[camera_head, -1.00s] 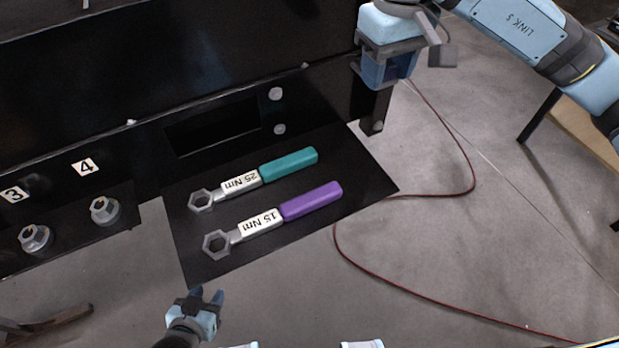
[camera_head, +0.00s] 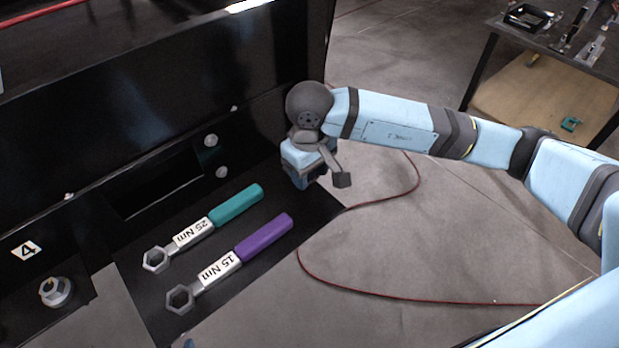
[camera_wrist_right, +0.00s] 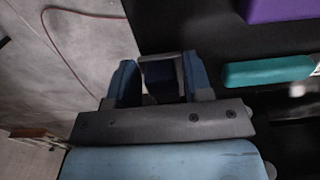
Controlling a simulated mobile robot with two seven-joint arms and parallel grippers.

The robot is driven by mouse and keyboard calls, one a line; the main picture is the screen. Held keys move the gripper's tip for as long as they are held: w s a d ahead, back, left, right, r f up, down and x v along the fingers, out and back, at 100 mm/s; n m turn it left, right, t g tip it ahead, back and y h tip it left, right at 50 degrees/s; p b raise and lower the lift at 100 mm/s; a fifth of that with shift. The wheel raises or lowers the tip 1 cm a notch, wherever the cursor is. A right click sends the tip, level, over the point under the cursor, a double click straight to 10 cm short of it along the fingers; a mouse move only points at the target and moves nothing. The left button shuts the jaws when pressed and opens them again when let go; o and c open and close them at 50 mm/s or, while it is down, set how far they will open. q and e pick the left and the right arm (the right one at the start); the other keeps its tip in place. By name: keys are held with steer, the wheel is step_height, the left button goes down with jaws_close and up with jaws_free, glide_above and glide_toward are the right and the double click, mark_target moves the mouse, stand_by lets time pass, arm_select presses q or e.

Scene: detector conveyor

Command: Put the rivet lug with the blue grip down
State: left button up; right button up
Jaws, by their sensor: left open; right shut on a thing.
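My right gripper (camera_head: 310,178) is shut over the far right end of the black shelf, beyond the handle ends. In the right wrist view, a dark blue block (camera_wrist_right: 164,82) sits between its fingers (camera_wrist_right: 160,78); I take it for the blue grip of the rivet lug, mostly hidden. A lug with a teal grip marked 25 Nm (camera_head: 236,204) and one with a purple grip marked 15 Nm (camera_head: 263,238) lie side by side on the shelf (camera_head: 305,215). A fingertip of my left gripper (camera_head: 188,343) just shows at the bottom edge; it is open.
A black panel with a rectangular slot (camera_head: 160,190) stands behind the shelf. A hex nut (camera_head: 56,291) sits below label 4 (camera_head: 26,251) at left. A red cable (camera_head: 400,292) lies on the floor. A table (camera_head: 545,75) with items stands at far right. Shelf beside the teal grip is bare.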

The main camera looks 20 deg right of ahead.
mark_target(309, 183)
steer(key=shift+f, duration=1.6)
steer(key=shift+f, duration=0.15)
steer(key=o, duration=1.1)
